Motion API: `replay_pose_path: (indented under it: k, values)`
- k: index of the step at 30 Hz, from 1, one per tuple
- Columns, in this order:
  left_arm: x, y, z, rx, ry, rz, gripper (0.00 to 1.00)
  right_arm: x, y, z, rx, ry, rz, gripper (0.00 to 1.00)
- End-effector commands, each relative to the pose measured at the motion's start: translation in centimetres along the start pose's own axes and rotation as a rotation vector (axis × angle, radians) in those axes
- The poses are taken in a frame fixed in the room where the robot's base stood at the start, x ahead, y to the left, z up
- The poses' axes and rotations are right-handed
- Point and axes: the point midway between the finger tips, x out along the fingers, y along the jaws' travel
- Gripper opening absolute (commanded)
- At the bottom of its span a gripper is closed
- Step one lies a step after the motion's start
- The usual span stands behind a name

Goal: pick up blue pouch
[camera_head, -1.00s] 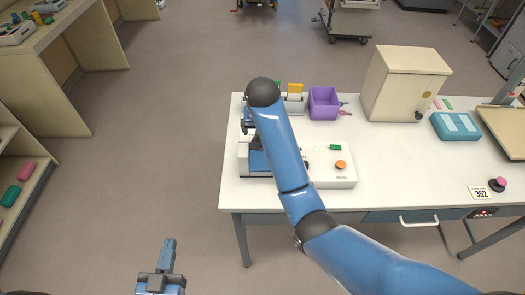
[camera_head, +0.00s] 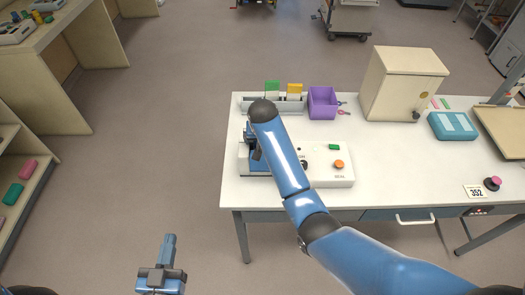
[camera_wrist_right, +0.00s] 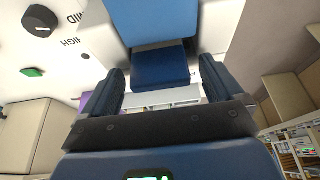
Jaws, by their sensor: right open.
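A blue piece (camera_head: 256,161) shows on the left part of a white machine (camera_head: 322,180) on the white table, partly hidden by my right arm. In the right wrist view a dark blue block (camera_wrist_right: 160,68) shows between the finger ends, with a lighter blue flat surface above it. I cannot tell which of these is the pouch. My right gripper (camera_wrist_right: 162,80) is open, its two dark fingers either side of the block with gaps. In the head view my right gripper is mostly hidden by its arm. My left gripper (camera_head: 168,245) is shut and empty over the floor at the bottom left.
The machine has a green button (camera_head: 334,147) and an orange knob (camera_head: 340,164). Behind it are a grey rack (camera_head: 262,107) with green and yellow cards and a purple bin (camera_head: 322,103). A cream cabinet (camera_head: 401,88) and teal case (camera_head: 453,126) stand to the right.

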Motion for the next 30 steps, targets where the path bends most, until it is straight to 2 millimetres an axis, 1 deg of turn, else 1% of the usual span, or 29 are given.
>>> replay_pose_path:
  k: [2, 5, 15, 17, 18, 26, 30]
  values:
    - [0.0, 0.0, 0.02, 0.0, 0.0, 0.0, 0.0, -0.01, 0.0, 0.0, 0.0, 0.0, 0.0, 0.94]
    - [0.0, 0.0, 0.02, 0.0, 0.0, 0.0, 0.0, -0.02, -0.01, 0.0, 0.0, 0.0, 0.0, 0.8]
    - [0.0, 0.0, 0.01, 0.0, 0.0, 0.0, 0.0, -0.05, -0.02, -0.02, -0.001, 0.001, 0.0, 0.28]
    - [0.0, 0.0, 0.01, 0.0, 0.0, 0.0, 0.0, -0.06, -0.02, -0.02, -0.001, 0.001, 0.0, 0.19]
    - [0.0, 0.0, 0.01, 0.0, 0.0, 0.0, 0.0, -0.07, -0.02, -0.03, -0.001, 0.001, 0.0, 0.12]
    - [0.0, 0.0, 0.04, 0.0, 0.0, 0.0, 0.0, -0.16, -0.03, -0.09, -0.001, 0.002, 0.0, 0.12]
    - [0.0, 0.0, 0.18, 0.0, 0.0, 0.0, 0.0, -0.62, -0.05, -0.34, 0.0, 0.003, -0.001, 0.12]
